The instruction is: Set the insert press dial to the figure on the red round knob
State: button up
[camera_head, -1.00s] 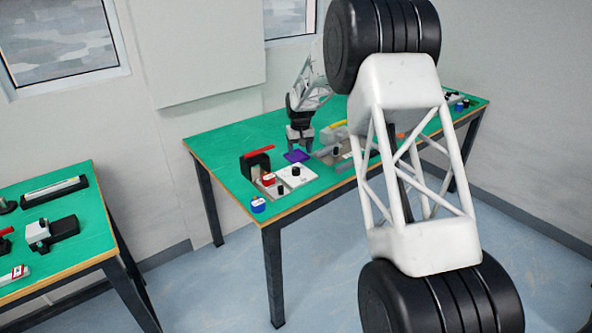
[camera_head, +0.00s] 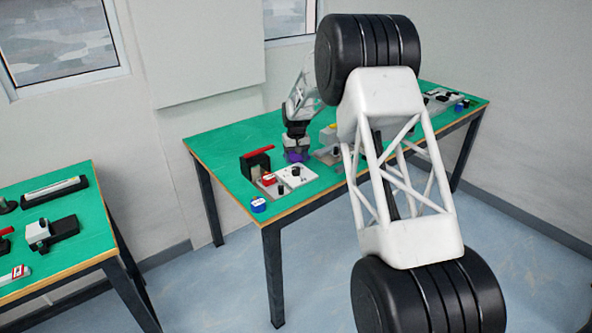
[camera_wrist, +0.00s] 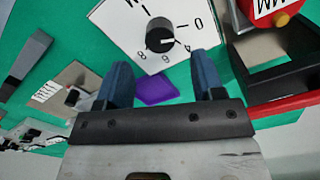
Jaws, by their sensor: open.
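A white plate with a black dial knob (camera_wrist: 160,35) shows in the wrist view, ringed by printed figures. I make out a 0, a 4 and an 8; others are hard to read. A pale pointer mark on the knob faces roughly toward the 4. The same white plate (camera_head: 305,173) lies on the far table in the head view.
A purple piece (camera_wrist: 157,91) lies between my fingers in the wrist view. A black fixture with a red bar (camera_head: 256,160) stands left of the plate. A blue round piece (camera_head: 258,205) is near the front corner. Another green table (camera_head: 60,262) stands at left.

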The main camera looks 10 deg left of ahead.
aim_at(296, 168)
jog(key=shift+f, duration=3.05)
jog(key=c, duration=0.9)
